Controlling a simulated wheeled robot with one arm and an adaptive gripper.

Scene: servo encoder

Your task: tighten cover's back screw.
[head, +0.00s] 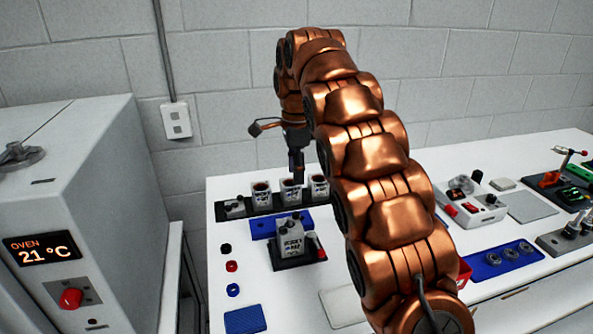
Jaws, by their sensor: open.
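My gripper (297,170) points down over the back row of the table, just above or behind the grey cups there. It looks open, with nothing seen in it. A grey block-shaped unit (290,237), likely the servo encoder, stands upright in a dark fixture (287,264) in front of the row. Small dark marks show on its top and front. A cover and its back screw are too small to make out. My gripper is apart from the unit, higher and farther back.
The dark rack (268,207) holds several grey cups. A blue tray (262,229) lies behind the fixture. Black, red and blue rings (232,267) lie left. A blue mat (245,320) is in front. The oven (75,220) stands left; my arm hides the table's middle.

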